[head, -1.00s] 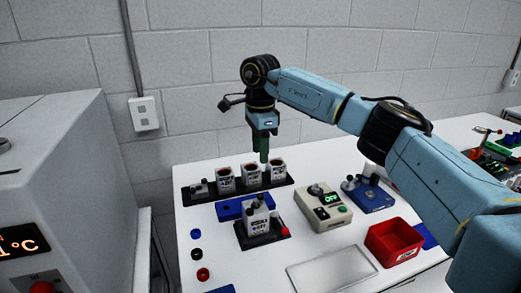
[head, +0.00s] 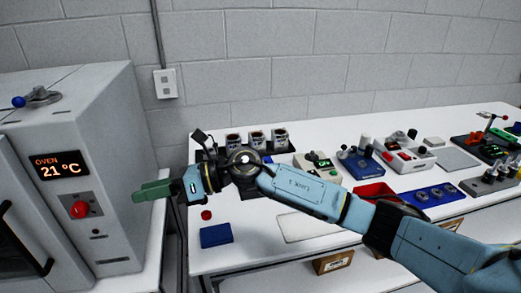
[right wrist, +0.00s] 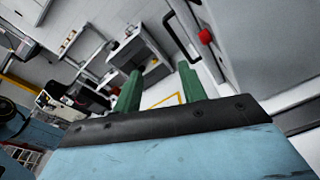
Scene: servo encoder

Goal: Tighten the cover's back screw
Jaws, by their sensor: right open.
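My right gripper (head: 152,190) is held in the air near the left end of the bench, its green fingers pointing left toward the oven. In the right wrist view the two fingers (right wrist: 160,88) stand apart with nothing between them. I cannot make out a cover or its back screw in either view. A dark rack with labelled white cups (head: 256,138) stands at the back of the bench, beyond my right forearm. My wrist and forearm hide much of the bench area in front of it. My left gripper is out of view.
The oven (head: 100,165), showing 21 °C, stands at the left, close to the fingers. A pale plate (head: 305,228) lies in front.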

